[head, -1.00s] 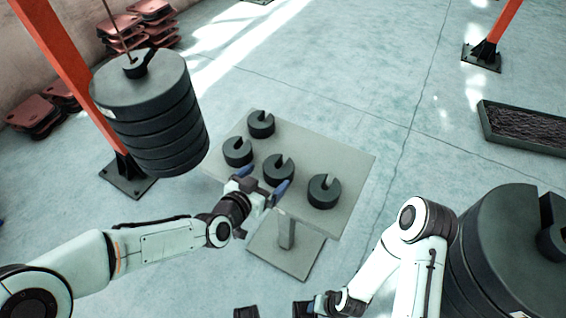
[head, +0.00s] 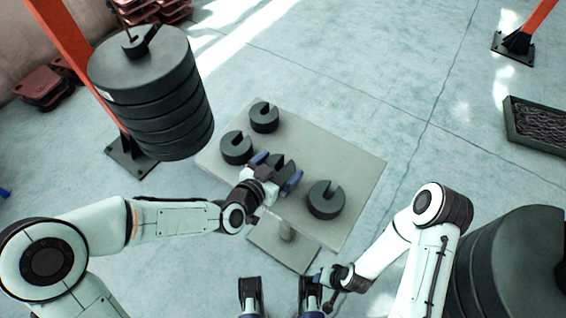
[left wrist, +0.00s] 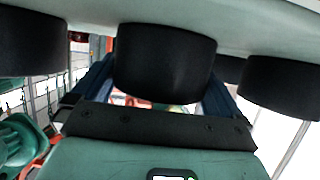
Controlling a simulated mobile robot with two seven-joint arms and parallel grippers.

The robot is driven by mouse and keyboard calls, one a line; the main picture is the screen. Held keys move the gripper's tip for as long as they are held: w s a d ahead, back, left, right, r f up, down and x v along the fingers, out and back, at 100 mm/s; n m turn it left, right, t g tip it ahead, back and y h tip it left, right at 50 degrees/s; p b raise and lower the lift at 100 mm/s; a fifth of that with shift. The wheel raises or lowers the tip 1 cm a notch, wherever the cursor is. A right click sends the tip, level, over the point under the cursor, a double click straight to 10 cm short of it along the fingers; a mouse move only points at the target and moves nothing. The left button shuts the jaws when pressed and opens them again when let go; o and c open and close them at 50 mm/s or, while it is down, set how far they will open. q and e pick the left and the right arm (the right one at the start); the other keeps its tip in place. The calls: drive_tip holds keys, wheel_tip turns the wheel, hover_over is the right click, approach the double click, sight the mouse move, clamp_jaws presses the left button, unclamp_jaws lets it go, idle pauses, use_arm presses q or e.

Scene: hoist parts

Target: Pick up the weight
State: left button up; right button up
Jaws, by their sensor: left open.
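A dark, slotted round weight (head: 280,162) stands near the middle of a small grey table (head: 345,165). My left gripper (head: 277,171) is open, with one blue finger on either side of this weight and partly covering it. In the left wrist view, the weight (left wrist: 165,62) sits between the two fingers, with no clear sign of a grip. Three similar weights stand on the table: one at the back (head: 264,118), one to the left (head: 236,149) and one to the right (head: 325,200). My right gripper (head: 280,298) is at the bottom edge, its fingers apart and empty.
A large stack of dark discs (head: 150,95) hangs at the left, close to the table and my left arm. Another large dark stack (head: 515,265) is at the lower right, beside my right arm. A dark tray (head: 540,125) lies on the floor at the right.

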use_arm(q)
drive_tip(key=shift+s, duration=0.1)
drive_tip(key=shift+s+a, duration=0.1)
drive_tip(key=c, duration=1.4)
drive_tip(key=shift+r, duration=0.3)
drive_tip(key=shift+c, duration=1.3)
use_arm(e)
drive_tip(key=shift+s, duration=0.1)
use_arm(q)
drive_tip(key=shift+r, duration=0.1)
use_arm(e)
drive_tip(key=shift+r, duration=0.1)
use_arm(q)
wheel_tip(320, 180, up, 20)
drive_tip(key=p, duration=0.4)
drive_tip(key=shift+p, duration=0.35)
use_arm(e)
drive_tip(key=s+a+r+g, duration=0.1)
drive_tip(key=s+a+r, duration=0.1)
drive_tip(key=s+r, duration=0.3)
drive_tip(key=shift+g+y, duration=0.3)
drive_tip(key=shift+g, duration=0.1)
